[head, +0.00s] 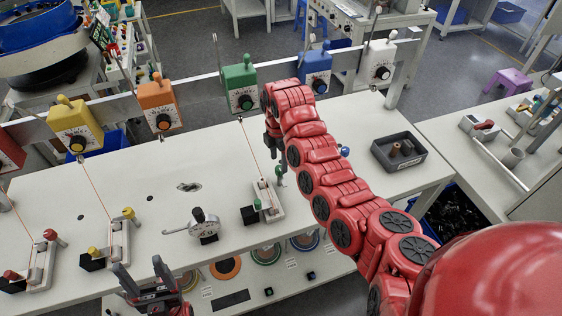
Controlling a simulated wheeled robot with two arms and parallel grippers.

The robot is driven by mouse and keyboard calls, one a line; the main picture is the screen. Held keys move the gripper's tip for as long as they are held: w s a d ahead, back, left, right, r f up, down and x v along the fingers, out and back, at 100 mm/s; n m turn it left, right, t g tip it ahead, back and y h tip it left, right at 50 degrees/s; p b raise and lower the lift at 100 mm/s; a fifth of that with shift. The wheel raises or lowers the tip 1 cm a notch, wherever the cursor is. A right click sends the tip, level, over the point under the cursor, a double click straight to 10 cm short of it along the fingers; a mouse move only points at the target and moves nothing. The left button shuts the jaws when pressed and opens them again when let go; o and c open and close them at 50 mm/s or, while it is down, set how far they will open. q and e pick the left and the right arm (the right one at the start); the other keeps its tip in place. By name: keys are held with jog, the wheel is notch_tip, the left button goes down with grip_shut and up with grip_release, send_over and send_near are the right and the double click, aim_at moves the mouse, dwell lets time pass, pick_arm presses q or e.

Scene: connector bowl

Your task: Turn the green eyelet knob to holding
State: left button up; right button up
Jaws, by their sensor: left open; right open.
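The green winding fixture (269,206) stands on the white bench, with a black block at its front left. It carries a green knob (257,204) at the front and a second small green-topped post (279,170) at the back; I cannot tell which is the eyelet knob or read its setting. A thread runs down to the fixture from the green box (239,78), which has a black dial (246,102). My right gripper (273,148) is open, pointing down just above the back post; contact is unclear. My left gripper (143,272) is open and empty at the bottom.
Yellow (75,125), orange (159,103), blue (316,70) and white (379,62) boxes hang on the rail. A metal gauge (204,224) stands left of the green fixture. A dark tray (399,152) sits at right. Yellow (117,240) and red (42,262) fixtures stand at left.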

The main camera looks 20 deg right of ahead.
aim_at(282, 176)
notch_tip(282, 176, down, 2)
jog(key=shift+f+p, duration=0.1)
jog(key=shift+p, duration=0.25)
jog(key=shift+s+f, duration=0.2)
jog(key=shift+f, duration=0.1)
jog(key=shift+d, duration=0.1)
jog(key=c, duration=0.4)
grip_shut()
